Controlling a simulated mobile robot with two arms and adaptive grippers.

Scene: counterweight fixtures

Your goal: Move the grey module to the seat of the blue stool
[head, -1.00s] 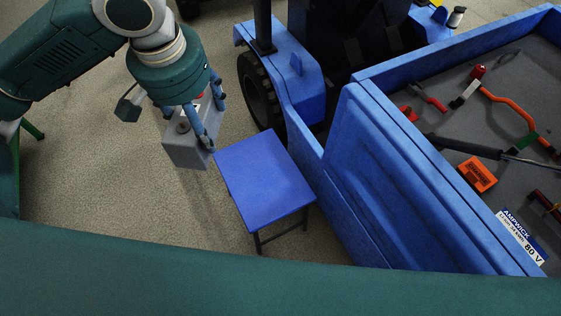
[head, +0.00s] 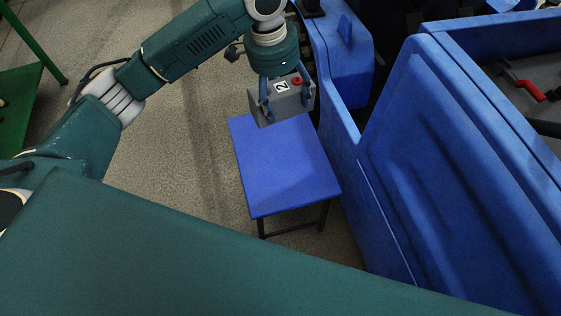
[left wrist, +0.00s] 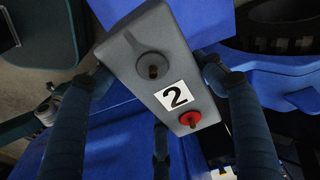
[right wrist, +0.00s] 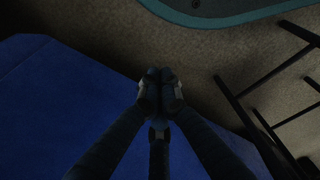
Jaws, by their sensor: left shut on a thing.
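The grey module (head: 291,108), a box with a white "2" label and a red knob, is held in my left gripper (head: 285,98). In the head view it overlaps the far edge of the blue stool's seat (head: 284,165); the gap beneath it is hard to judge. In the left wrist view the module (left wrist: 152,55) sits between the fingers of my left gripper (left wrist: 155,78), a finger on each side. The seat is bare where it shows. My right gripper (right wrist: 158,88) shows only in the right wrist view, its fingertips together and empty.
A blue vehicle body (head: 440,150) stands close along the stool's right side. A red-handled tool (head: 530,88) lies in its bed. A green frame (head: 35,70) is at the far left. The floor (head: 200,165) left of the stool is open.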

